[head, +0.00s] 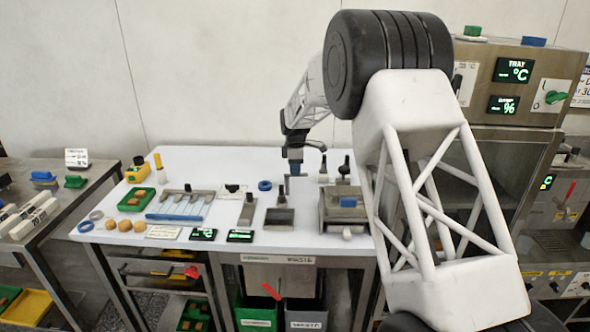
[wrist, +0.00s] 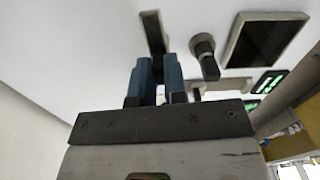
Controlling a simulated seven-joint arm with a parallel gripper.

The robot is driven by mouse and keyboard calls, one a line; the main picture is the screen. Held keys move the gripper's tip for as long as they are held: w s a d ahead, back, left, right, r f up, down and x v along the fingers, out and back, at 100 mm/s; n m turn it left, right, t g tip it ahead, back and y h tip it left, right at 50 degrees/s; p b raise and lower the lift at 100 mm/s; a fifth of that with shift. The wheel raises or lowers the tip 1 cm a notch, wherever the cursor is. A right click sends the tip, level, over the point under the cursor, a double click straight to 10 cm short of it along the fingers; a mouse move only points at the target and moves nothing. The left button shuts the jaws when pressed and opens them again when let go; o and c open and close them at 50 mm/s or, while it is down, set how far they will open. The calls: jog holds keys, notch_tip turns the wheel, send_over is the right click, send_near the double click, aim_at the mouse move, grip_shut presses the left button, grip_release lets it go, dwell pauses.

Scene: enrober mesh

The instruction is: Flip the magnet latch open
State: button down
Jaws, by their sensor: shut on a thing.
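My gripper (head: 294,170) is low over the back middle of the white table, pointing down. In the wrist view its two blue fingers (wrist: 157,72) are close together, shut on a narrow dark lever. A dark flat bar (wrist: 152,32) shows just past the fingertips; I cannot tell whether it is part of the same piece. No part is clearly recognisable as the magnet latch; the fingers hide the gripped part. A black-topped post (head: 281,192) stands in front of the gripper, beside a square dark-topped plate (head: 279,219).
A metal box with a blue block (head: 348,202) stands to the right. Two small displays (head: 240,236) sit at the front edge.

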dwell(0.3)
jog(key=c, duration=1.2)
grip_release()
jog(key=shift+o, duration=0.2)
jog(key=shift+r, duration=0.1)
jog(key=shift+r, duration=3.8)
